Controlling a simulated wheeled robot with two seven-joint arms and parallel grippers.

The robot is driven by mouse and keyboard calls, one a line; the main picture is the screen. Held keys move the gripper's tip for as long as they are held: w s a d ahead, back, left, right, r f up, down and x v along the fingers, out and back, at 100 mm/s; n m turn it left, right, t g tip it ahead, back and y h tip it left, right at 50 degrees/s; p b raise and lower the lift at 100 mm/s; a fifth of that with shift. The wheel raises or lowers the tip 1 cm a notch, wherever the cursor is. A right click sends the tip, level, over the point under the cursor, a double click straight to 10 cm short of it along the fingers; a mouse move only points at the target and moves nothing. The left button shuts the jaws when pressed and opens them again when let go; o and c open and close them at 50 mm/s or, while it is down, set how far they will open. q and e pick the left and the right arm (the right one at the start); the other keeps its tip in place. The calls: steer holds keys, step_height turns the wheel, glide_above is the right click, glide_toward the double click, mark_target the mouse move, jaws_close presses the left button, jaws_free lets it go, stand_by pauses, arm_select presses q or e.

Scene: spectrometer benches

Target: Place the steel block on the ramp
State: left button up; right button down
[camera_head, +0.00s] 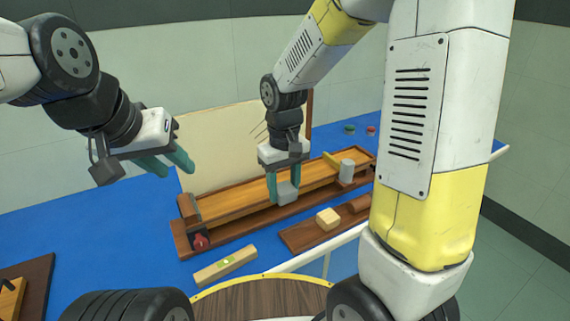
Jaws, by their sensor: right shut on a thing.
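The ramp (236,202) is a long wooden track with raised sides on a blue bench, running from lower left to upper right. A small grey steel block (287,193) is between the teal fingers of my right gripper (283,184), at the near side of the ramp's middle. I cannot tell whether the block touches the ramp. My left gripper (172,163) is in the air at the left, away from the ramp. Its teal fingers show apart, with nothing seen between them.
A wooden tray (297,236) in front holds a pale wooden block (328,219) and a brown piece (359,203). A spirit level (226,265) lies at the front left. Small green (349,128) and red (371,129) items stand at the back.

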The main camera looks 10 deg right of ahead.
steer(key=shift+w+r, duration=0.15)
steer(key=shift+w, duration=0.1)
steer(key=w+d, duration=0.2)
steer(key=w, duration=0.2)
steer(key=w+d+f, duration=0.1)
steer(key=w+d, duration=0.1)
steer(key=w, duration=0.3)
steer(key=w+d, duration=0.2)
steer(key=w, duration=0.3)
steer(key=shift+d+f, duration=0.2)
steer(key=shift+d, duration=0.1)
steer(key=shift+w+d+f, duration=0.15)
steer(key=shift+w+f, duration=0.05)
steer(key=shift+f, duration=1.55)
steer(key=shift+f, duration=0.2)
steer(key=c, duration=0.7)
jaws_free()
